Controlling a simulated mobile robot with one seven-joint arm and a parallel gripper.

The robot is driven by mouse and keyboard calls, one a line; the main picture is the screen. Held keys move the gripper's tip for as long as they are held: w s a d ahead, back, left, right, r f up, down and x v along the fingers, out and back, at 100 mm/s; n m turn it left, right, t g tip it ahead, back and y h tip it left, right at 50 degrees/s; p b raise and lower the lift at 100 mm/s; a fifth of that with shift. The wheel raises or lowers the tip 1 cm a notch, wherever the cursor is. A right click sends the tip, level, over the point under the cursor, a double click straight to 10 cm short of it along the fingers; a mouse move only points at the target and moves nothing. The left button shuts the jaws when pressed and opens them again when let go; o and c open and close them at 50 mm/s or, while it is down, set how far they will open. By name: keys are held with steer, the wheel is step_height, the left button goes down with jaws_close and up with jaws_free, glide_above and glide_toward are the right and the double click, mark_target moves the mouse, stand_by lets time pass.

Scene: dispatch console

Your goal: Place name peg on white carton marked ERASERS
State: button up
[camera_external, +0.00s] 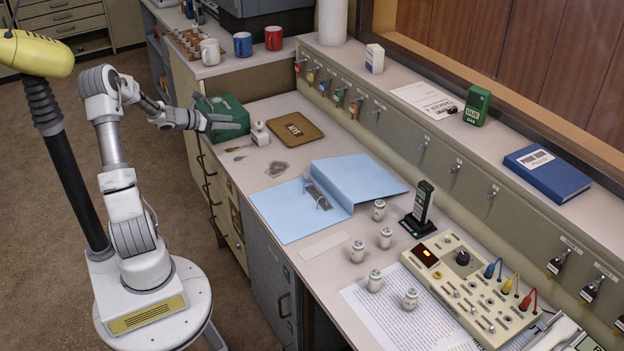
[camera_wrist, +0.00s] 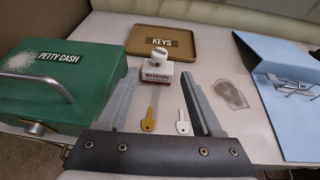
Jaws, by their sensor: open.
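A small white carton (camera_wrist: 156,74) with dark and red print stands on the counter just ahead of my open fingers in the wrist view; its print is too blurred to read surely. A small white rounded piece with a dark mark, seemingly a name peg (camera_wrist: 158,48), sits on top of it. In the external view the carton (camera_external: 260,137) and the piece on it (camera_external: 258,125) are beside my gripper (camera_external: 242,122). My gripper (camera_wrist: 160,75) is open with nothing between its fingers.
A green petty cash box (camera_wrist: 55,85) is close on the left. A brown KEYS tray (camera_wrist: 135,40) lies behind the carton. A gold key (camera_wrist: 149,110) and a silver key (camera_wrist: 183,118) lie near the fingers. A blue folder (camera_external: 345,178) lies to the right. Another white carton (camera_external: 375,58) stands on the shelf.

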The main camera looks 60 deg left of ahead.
steer(key=w+d+r+m+g+h, duration=0.1)
steer(key=d+r+m+g+h, duration=0.15)
steer(key=d+m, duration=0.85)
steer(key=d+r+m+g+h, duration=0.25)
steer(key=d+m, duration=0.25)
steer(key=d, duration=1.1)
steer(key=s+d+r+m+g+y, duration=0.2)
steer(key=s+d+m+g, duration=0.1)
steer(key=s+d+m, duration=0.7)
steer(key=s+d+r+m+y, duration=0.2)
steer(key=s+d+m, duration=0.1)
steer(key=s+m, duration=0.6)
steer(key=shift+d+m, duration=0.15)
steer(key=shift+m, duration=0.65)
steer(key=shift+r, duration=0.2)
step_height(320, 180, up, 20)
steer(key=p, duration=2)
steer(key=shift+r+p, duration=0.2)
steer(key=shift+p, duration=0.1)
